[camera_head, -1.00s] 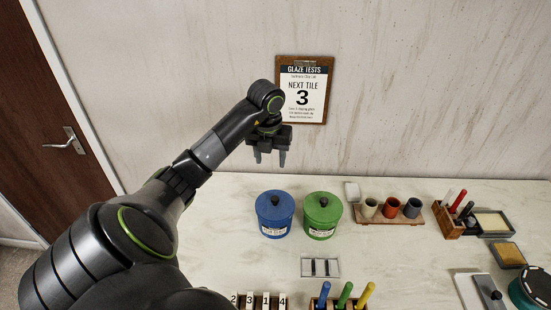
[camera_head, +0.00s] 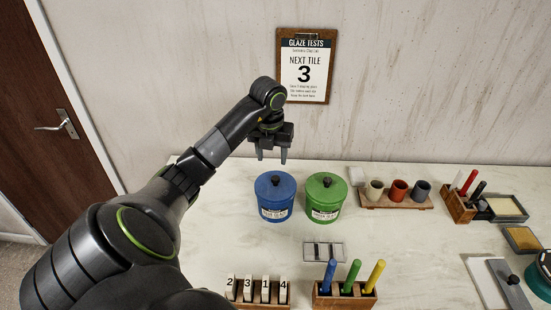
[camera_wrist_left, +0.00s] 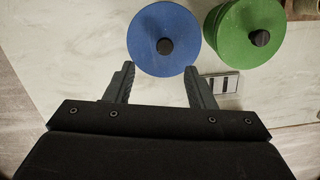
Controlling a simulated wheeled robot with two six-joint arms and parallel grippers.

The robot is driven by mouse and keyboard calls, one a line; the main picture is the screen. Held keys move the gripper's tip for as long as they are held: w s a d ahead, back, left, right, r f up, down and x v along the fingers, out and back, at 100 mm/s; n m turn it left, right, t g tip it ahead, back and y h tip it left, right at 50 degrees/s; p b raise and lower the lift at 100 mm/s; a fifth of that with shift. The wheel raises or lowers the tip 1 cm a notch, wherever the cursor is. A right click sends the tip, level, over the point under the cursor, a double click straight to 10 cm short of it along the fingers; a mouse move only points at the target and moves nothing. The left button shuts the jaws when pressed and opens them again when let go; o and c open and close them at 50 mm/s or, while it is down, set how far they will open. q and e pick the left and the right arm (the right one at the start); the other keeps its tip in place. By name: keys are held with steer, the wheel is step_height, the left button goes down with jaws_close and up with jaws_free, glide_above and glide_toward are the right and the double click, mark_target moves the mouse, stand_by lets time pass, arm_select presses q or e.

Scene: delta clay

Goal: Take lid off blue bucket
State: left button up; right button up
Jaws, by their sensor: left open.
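The blue bucket (camera_head: 275,204) stands upright on the table with its blue lid (camera_head: 274,184) on top. The lid has a dark round knob (camera_head: 275,181). In the left wrist view the lid (camera_wrist_left: 150,30) and its knob (camera_wrist_left: 165,46) show from above, beyond the fingertips. My left gripper (camera_head: 271,157) is open and empty, pointing down above the lid in the head view, with clear space between. It also shows in the left wrist view (camera_wrist_left: 160,72), its two fingers spread apart. My right gripper is not in view.
A lidded green bucket (camera_head: 324,205) stands close on the right of the blue one. A wooden cup rack (camera_head: 395,203) is further right. In front are a small grey tray (camera_head: 323,252), numbered tiles (camera_head: 257,289) and a wooden holder with coloured handles (camera_head: 344,297).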

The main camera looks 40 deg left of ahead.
mark_target(276, 177)
arm_select(q)
steer(key=f, duration=0.1)
steer(key=f+b, duration=0.2)
steer(key=shift+w+a+f, duration=0.1)
steer(key=shift+w, duration=0.15)
steer(key=shift+f+b, duration=0.7)
steer(key=shift+b, duration=0.15)
steer(key=shift+w+f+b, duration=0.25)
steer(key=shift+f+b, duration=0.2)
steer(key=shift+f, duration=0.55)
steer(key=shift+w+f+b, duration=0.2)
steer(key=shift+f+b, duration=0.25)
steer(key=shift+f, duration=0.5)
steer(key=shift+d, duration=0.2)
steer(key=c, duration=1)
steer(key=shift+c, duration=0.3)
steer(key=shift+r, duration=0.2)
